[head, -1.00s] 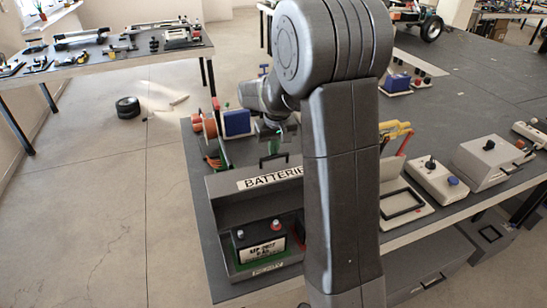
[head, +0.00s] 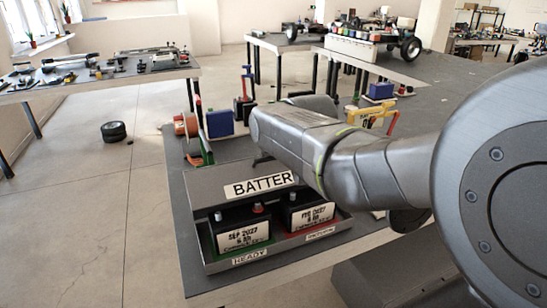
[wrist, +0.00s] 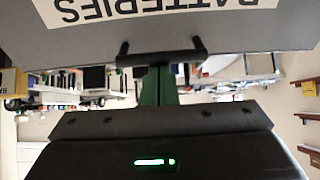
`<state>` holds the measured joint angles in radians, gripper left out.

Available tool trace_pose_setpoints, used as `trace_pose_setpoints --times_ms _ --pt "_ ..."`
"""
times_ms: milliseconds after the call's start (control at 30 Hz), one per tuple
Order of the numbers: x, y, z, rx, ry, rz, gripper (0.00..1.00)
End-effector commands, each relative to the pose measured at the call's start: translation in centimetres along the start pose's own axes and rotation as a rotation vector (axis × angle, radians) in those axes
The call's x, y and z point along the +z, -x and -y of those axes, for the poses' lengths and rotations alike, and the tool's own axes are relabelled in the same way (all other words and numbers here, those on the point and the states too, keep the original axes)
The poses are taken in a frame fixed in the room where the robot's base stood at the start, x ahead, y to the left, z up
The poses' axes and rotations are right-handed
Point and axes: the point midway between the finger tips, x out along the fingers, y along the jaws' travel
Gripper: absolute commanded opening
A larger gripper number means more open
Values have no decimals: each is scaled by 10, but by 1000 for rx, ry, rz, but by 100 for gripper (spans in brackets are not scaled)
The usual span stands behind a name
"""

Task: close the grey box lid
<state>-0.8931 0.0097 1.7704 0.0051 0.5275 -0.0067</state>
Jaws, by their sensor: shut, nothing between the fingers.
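The grey box (head: 205,255) stands at the near end of the grey bench with its lid (head: 204,187) open. The lid is tilted up at the back and bears a white BATTERIES label (head: 258,186), partly covered by my arm. Two black batteries, one on green (head: 243,228) and one on red (head: 308,210), sit inside. In the wrist view the lid (wrist: 295,25) fills the top, with its label upside down and a black handle (wrist: 160,52) at its edge. My gripper (wrist: 157,85) is shut and empty, right by the handle; I cannot tell whether they touch. The head view hides my gripper.
A blue block (head: 220,123), an orange reel (head: 186,124) and a yellow tool (head: 368,112) stand behind the box on the bench. Another table (head: 120,75) is at the far left. The floor between is mostly open, with black tyres (head: 114,131) on it.

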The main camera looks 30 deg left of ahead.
Motion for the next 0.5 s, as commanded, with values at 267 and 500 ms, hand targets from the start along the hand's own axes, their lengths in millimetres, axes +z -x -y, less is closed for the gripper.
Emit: trace_pose_setpoints --times_ms 267,500 --pt "42 10 0 0 0 -162 0" --pt "72 21 0 0 -1 -303 0"
